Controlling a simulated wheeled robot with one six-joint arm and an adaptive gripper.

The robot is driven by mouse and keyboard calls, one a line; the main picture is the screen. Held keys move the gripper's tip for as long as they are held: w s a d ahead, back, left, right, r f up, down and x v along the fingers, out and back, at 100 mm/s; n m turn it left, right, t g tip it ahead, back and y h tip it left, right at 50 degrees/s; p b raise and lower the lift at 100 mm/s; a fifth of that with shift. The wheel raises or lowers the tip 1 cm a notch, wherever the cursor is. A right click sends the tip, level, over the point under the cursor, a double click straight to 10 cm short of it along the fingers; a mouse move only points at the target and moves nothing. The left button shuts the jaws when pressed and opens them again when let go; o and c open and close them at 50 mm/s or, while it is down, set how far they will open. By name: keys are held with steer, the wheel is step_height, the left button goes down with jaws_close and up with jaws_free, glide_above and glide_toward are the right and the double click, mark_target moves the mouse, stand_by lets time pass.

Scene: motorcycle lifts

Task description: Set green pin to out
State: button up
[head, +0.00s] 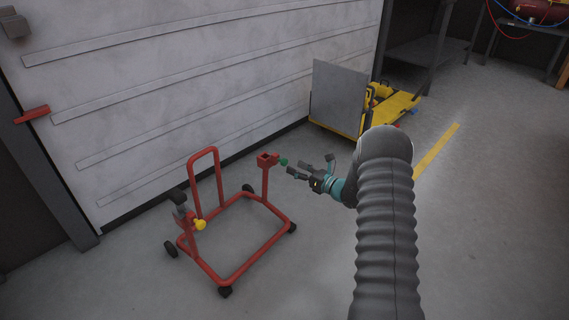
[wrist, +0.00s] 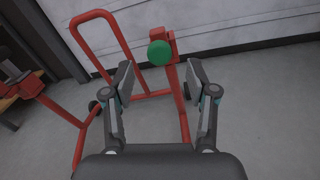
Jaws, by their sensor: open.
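The green pin (head: 284,162) is a round green knob on the side of the red bracket at the top of the right upright of a red wheeled stand (head: 257,262). In the wrist view the green knob (wrist: 160,53) sits ahead, slightly above the space between the fingers. My gripper (head: 296,170) is open and empty, just right of the knob and apart from it. In the wrist view its two fingers (wrist: 160,78) are spread wide. The pin's shaft is hidden behind the knob, so I cannot tell how far it sticks out.
A yellow knob (head: 200,225) and a black handle (head: 179,197) are on the stand's left upright. A yellow cart with a grey panel (head: 339,97) stands behind. A pale ribbed wall (head: 190,80) lies beyond. Floor to the right of the stand is clear.

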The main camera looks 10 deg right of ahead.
mark_target(286, 163)
steer(key=shift+x, duration=3.15)
